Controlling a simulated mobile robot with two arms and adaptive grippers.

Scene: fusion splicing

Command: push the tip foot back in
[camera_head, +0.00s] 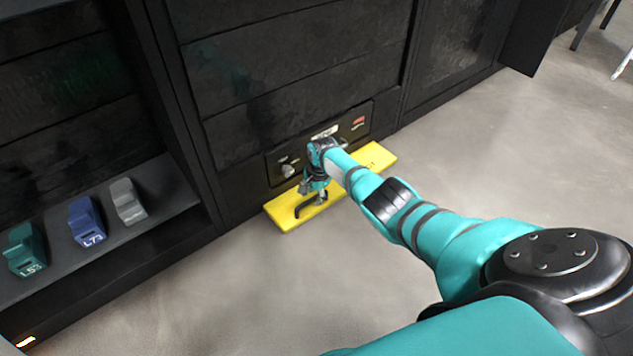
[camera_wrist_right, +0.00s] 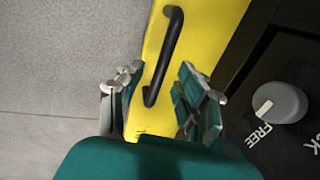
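The tip foot is a yellow plate (camera_head: 281,216) low at the base of the black cabinet, sticking out over the floor. It also shows in the right wrist view (camera_wrist_right: 215,22). A black bar handle (camera_wrist_right: 168,52) stands on it, and its near part shows in the head view (camera_head: 311,206). My right gripper (camera_wrist_right: 158,98) is open, with one finger on each side of the handle's near end. No clear contact shows. In the head view my right gripper (camera_head: 317,188) is over the plate, and my arm hides part of it. My left gripper is not in view.
A grey knob (camera_head: 288,169) is on the cabinet's lower panel, close to my gripper; its FREE marking shows in the wrist view beside the knob (camera_wrist_right: 283,102). Green (camera_head: 26,249), blue (camera_head: 87,220) and grey (camera_head: 127,201) blocks sit on a left shelf. The floor in front is clear.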

